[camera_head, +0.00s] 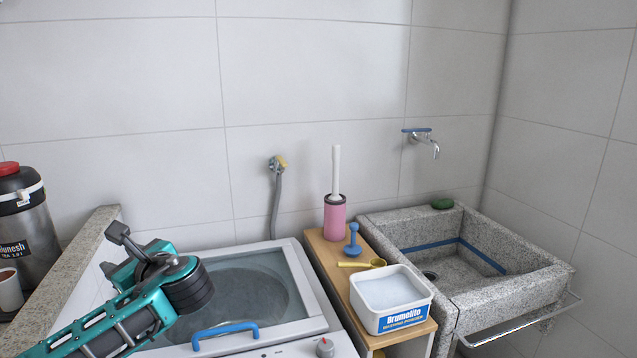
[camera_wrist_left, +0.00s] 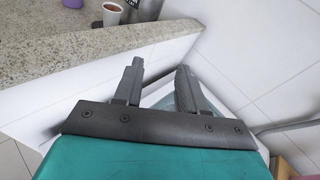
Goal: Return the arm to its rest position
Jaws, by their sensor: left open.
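My left arm comes in from the lower left of the head view, teal and dark grey. Its gripper (camera_head: 113,250) is raised over the left side of the washing machine, near the stone counter's edge. In the left wrist view the two grey fingers (camera_wrist_left: 158,78) stand apart with nothing between them. The gripper is open and empty. My right gripper is in neither view.
A stone counter (camera_head: 72,258) at left bears a flask (camera_head: 32,225) and a cup (camera_head: 10,290). The washing machine (camera_head: 298,285) stands below my arm. A wooden shelf (camera_head: 330,255) holds a white powder tub (camera_head: 392,300). A stone sink (camera_head: 520,290) is at right.

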